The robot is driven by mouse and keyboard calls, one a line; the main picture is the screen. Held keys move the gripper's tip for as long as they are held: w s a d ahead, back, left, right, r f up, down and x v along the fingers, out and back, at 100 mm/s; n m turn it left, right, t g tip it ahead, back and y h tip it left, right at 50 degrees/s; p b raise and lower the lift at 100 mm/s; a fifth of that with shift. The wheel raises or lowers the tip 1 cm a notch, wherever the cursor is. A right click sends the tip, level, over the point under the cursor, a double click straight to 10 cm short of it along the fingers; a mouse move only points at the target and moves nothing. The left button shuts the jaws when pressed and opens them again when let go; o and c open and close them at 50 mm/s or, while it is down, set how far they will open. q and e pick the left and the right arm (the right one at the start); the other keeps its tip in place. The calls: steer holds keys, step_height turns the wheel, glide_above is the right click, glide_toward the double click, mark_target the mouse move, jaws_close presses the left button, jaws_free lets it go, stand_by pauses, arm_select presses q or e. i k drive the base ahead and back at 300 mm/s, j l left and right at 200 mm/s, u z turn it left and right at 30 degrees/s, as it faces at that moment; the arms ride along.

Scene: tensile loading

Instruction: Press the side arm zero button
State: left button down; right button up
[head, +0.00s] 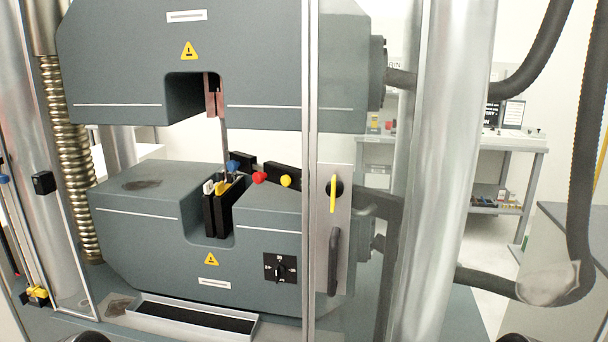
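A black side arm (326,189) runs across the gap of the testing machine, behind the clear door's frame. A blue knob (233,166), a red knob (260,177) and a yellow knob (286,181) sit along it. I see no readable label that marks one as the zero button. A black rotary switch (279,268) is on the lower grey block (150,259). Neither of my grippers is in view; only dark rounded shapes show at the bottom edge, and I cannot tell what they are.
A metal door post (310,120) and a handle plate (341,260) with a yellow lever (333,194) stand in front of the machine. A thin specimen strip (225,135) hangs from the upper block (262,75). A thick silver column (445,160) stands right.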

mark_target(286, 180)
steer(key=j+z, duration=0.3)
steer(key=j, duration=0.25)
steer(key=j+z, duration=0.3)
steer(key=j, duration=0.3)
steer(key=k+j+z, duration=0.25)
steer(key=j, duration=0.3)
steer(key=i, duration=0.1)
